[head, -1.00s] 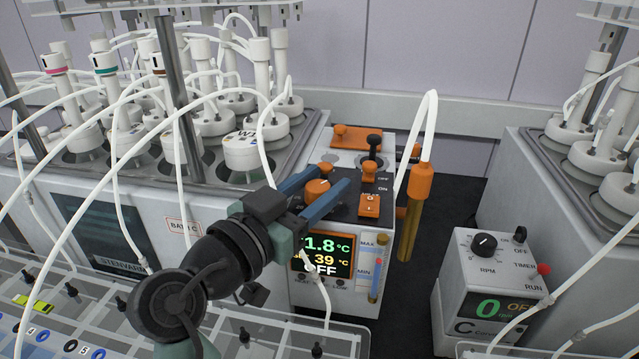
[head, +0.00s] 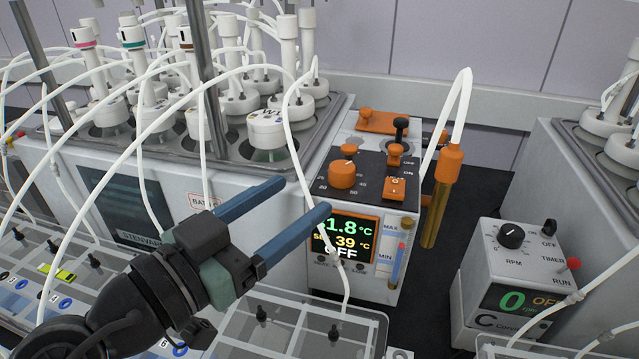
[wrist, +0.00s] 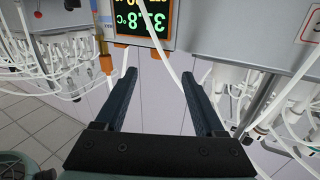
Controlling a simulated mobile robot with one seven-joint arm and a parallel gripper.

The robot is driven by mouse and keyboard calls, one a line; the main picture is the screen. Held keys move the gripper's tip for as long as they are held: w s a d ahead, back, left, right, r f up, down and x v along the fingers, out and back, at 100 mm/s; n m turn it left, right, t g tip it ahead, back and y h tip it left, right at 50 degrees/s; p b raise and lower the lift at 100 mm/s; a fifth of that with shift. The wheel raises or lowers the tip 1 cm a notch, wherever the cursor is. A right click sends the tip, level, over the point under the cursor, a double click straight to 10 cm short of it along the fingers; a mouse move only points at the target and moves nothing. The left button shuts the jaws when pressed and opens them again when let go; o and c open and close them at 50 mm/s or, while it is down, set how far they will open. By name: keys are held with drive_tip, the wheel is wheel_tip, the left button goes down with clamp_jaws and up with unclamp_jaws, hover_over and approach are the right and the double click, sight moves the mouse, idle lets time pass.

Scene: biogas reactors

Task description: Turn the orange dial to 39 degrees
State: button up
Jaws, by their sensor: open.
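The orange dial (head: 342,175) sits on the dark sloped top panel of the heater unit, with scale numbers around it. The display (head: 342,238) below it reads about 1.8 °C in green at its visible part, 39 °C in yellow on the set line, and OFF in white. The display also shows upside down in the wrist view (wrist: 142,18). My gripper (head: 306,197) is open and empty, in front of and to the left of the dial, apart from it. Its blue fingers also show in the wrist view (wrist: 158,75). The dial is not visible there.
A white tube (head: 297,150) hangs left of the panel. An orange-capped brass rod (head: 441,195) stands at the right. A controller with an RPM knob (head: 512,236) stands farther right.

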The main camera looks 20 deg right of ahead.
drive_tip(key=v, duration=0.2)
drive_tip(key=shift+s+a, duration=0.2)
drive_tip(key=shift+a, duration=0.1)
drive_tip(key=w+a+r+n+t+y, duration=0.2)
drive_tip(key=w+r+n+t+y, duration=0.4)
drive_tip(key=r+t, duration=0.35)
drive_tip(key=s+a+r+n+t+y, duration=0.2)
drive_tip(key=s+r+n+t+y, duration=0.25)
drive_tip(key=r, duration=0.45)
drive_tip(key=s+a+r+n+t+y, duration=0.1)
drive_tip(key=s+r+n+t+y, duration=0.1)
drive_tip(key=s+r+t+y, duration=0.45)
wheel_tip(320, 180, up, 14)
drive_tip(key=g+h+p, duration=0.1)
drive_tip(key=g+p, duration=0.1)
drive_tip(key=p, duration=1)
drive_tip(key=shift+s+a+h+p, duration=0.2)
drive_tip(key=shift+s+h+p, duration=0.1)
drive_tip(key=shift+p, duration=0.05)
